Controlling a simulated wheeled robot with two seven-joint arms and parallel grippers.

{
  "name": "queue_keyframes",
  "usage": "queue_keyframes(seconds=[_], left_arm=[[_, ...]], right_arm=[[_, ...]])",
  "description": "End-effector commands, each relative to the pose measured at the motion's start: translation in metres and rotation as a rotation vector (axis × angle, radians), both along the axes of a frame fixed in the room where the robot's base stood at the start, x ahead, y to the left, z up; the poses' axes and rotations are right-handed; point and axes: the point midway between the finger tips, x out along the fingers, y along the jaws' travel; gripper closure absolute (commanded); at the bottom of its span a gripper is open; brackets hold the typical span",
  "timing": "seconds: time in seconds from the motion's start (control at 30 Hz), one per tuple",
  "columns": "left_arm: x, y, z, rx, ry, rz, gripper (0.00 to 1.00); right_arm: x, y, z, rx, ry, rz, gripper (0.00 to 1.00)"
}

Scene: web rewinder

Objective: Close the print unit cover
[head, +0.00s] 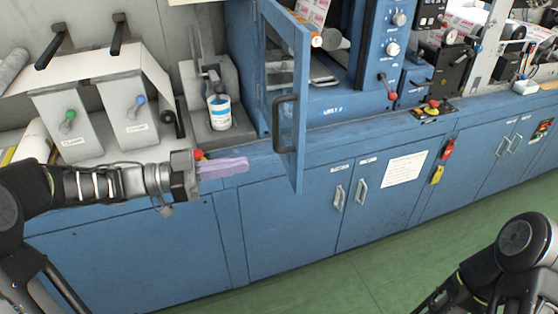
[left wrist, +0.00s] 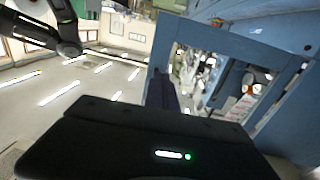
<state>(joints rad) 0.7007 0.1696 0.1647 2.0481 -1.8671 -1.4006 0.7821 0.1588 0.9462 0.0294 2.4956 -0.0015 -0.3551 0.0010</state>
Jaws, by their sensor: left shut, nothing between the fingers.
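The print unit cover (head: 301,110) is a blue-framed, windowed door with a dark bar handle (head: 284,124). It stands swung open, out from the blue machine, in the middle of the head view. My left gripper (head: 245,164) is left of the cover, at about the height of its lower part, with its pale purple fingers pointing right. It is shut and empty, and looks apart from the handle. In the left wrist view a blue frame (left wrist: 240,46) with a window fills the upper right, beyond the fingers. My right gripper is out of view.
The blue machine opening (head: 340,95) with rollers lies behind the cover. A white and blue can (head: 219,112) stands on the grey ledge left of it. Blue cabinets (head: 290,220) run below. The green floor (head: 380,280) in front is clear.

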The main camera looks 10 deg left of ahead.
Motion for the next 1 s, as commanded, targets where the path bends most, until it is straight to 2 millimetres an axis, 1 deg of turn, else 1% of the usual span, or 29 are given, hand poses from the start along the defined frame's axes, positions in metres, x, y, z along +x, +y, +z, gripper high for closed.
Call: queue_keyframes(seconds=[0.07,0.13,0.3,0.5,0.7,1.0], left_arm=[[0.002,-0.007,0.0,0.0,-0.003,-0.005,1.0],[0.008,-0.018,0.003,-0.003,-0.001,-0.004,1.0],[0.024,-0.05,0.002,-0.002,0.0,-0.004,1.0],[0.038,-0.076,0.001,-0.001,0.0,-0.001,1.0],[0.043,-0.085,0.001,0.0,-0.001,0.0,1.0],[0.043,-0.085,0.0,0.0,-0.001,0.0,1.0]], right_arm=[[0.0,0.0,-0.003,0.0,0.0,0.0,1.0],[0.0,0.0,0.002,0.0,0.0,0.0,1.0],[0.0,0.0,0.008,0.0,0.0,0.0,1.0],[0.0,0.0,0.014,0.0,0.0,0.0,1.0],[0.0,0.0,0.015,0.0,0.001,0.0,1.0],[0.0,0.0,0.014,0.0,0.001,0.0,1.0]])
